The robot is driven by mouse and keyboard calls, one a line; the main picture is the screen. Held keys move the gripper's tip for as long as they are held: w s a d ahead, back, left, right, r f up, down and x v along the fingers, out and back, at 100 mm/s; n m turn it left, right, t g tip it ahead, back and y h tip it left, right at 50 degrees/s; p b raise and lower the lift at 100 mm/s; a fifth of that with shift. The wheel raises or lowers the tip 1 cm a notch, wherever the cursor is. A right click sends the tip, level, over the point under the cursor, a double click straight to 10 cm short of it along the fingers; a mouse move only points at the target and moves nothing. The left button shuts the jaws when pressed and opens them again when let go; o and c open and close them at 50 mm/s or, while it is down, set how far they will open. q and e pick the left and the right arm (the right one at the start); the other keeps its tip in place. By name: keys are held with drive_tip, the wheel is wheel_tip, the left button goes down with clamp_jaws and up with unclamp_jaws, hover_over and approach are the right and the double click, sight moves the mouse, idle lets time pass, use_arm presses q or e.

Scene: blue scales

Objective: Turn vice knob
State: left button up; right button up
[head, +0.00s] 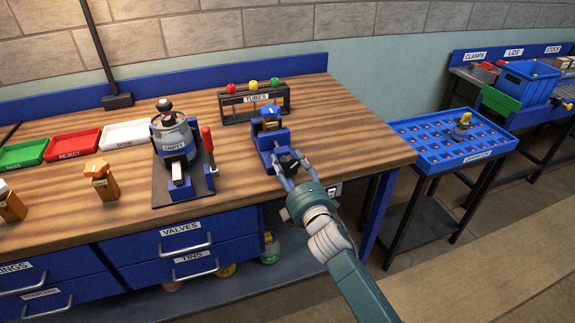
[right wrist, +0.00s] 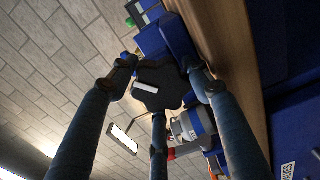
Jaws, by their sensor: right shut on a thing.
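The blue vice (head: 268,139) stands near the front right edge of the wooden bench, with a part with a blue top (head: 270,112) in its jaws. My right gripper (head: 290,161) reaches in from the front and is shut at the near end of the vice. In the right wrist view, the black lobed vice knob (right wrist: 158,90), with a pale bar mark on its face, sits between my fingers. The blue vice body (right wrist: 165,38) shows behind it. My left gripper is not in view.
Green, red and white trays lie farther left. A blue dispatch tray (head: 425,158) stands on a separate table at right.

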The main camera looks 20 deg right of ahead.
drive_tip(key=shift+d+r+m, duration=0.15)
drive_tip(key=shift+d+m, duration=0.1)
drive_tip(key=shift+m, duration=0.85)
drive_tip(key=o, duration=1.2)
drive_tip(key=shift+d, duration=0.1)
drive_tip(key=shift+c, duration=0.2)
drive_tip(key=shift+f, duration=0.3)
drive_tip(key=shift+s+f, duration=0.1)
drive_tip(key=shift+f, duration=0.05)
drive_tip(key=s, duration=0.7)
drive_tip(key=shift+s+r, duration=0.3)
drive_tip(key=shift+s, duration=0.1)
drive_tip(key=shift+d, duration=0.1)
drive_tip(key=shift+s, duration=0.1)
